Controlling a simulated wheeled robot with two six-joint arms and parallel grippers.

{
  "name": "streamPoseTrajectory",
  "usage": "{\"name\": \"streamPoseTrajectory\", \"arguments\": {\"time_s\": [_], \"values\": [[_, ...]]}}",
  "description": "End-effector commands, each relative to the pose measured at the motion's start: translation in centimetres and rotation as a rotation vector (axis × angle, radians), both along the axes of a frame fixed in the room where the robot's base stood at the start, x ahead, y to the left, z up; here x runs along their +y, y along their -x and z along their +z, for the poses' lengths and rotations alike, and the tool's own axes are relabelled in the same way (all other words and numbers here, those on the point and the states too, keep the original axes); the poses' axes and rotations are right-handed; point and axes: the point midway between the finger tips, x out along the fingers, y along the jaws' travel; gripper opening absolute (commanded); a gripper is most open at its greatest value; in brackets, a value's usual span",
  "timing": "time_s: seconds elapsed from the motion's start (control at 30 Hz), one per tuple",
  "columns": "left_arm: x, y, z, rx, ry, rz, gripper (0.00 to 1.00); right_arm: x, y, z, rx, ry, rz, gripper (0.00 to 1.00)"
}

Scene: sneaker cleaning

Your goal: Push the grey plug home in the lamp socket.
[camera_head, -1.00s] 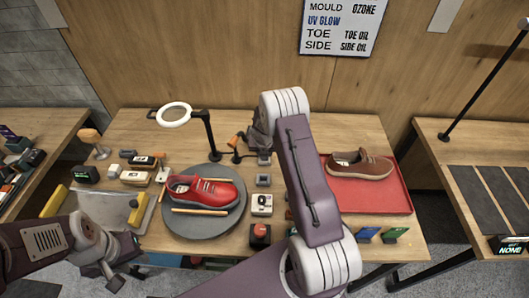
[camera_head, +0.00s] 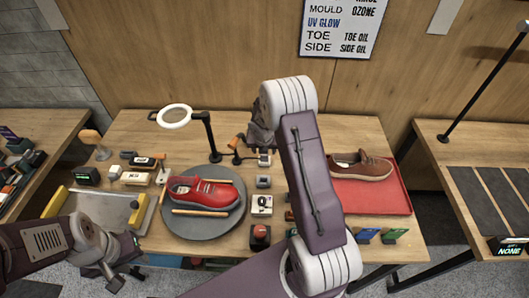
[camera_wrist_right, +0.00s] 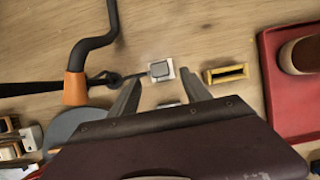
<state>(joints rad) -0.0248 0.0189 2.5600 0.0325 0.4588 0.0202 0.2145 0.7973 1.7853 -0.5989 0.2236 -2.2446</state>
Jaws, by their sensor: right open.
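The grey plug (camera_wrist_right: 160,69) sits on a pale square block in the right wrist view, with a dark cable running left from it. I take the pale block as the socket; how deep the plug sits cannot be told. In the head view the plug (camera_head: 264,160) is small, left of my right arm. My right gripper (camera_wrist_right: 160,92) is open and empty, its fingers spread on the near side of the plug. In the head view it is not clearly seen. My left gripper (camera_head: 124,276) is at the lower left, away from the plug; its jaws are unclear.
A yellow-rimmed slot (camera_wrist_right: 226,74) lies right of the plug. A red shoe (camera_head: 202,191) lies on a grey round plate (camera_head: 205,227); a brown shoe (camera_head: 359,166) is on a red tray (camera_head: 385,197).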

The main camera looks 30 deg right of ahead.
Motion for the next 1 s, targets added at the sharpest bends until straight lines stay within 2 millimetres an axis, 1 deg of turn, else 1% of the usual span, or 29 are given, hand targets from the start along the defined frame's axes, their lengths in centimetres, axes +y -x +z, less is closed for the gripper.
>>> {"name": "streamPoseTrajectory", "arguments": {"time_s": [0.03, 0.17, 0.9, 0.97, 1.0], "values": [[0.0, 0.0, 0.4, 0.0, 0.0, 0.0, 0.36, 0.2, 0.2, 1.0, -0.001, 0.001, 0.0, 0.56], [0.0, 0.0, 0.6, 0.0, 0.0, 0.0, 0.36, 0.5, 0.7, 2.2, 0.0, 0.0, 0.0, 0.56], [0.0, 0.0, 0.5, 0.0, 0.0, 0.0, 0.36, 0.6, 0.8, 2.2, 0.001, -0.001, 0.002, 0.56], [0.0, 0.0, 0.4, 0.0, 0.0, 0.0, 0.36, 1.1, 0.3, 2.8, -0.014, 0.002, 0.014, 0.56], [0.0, 0.0, 0.4, 0.0, 0.0, 0.0, 0.36, 1.5, -0.3, 4.0, -0.038, 0.007, 0.025, 0.56]]}}
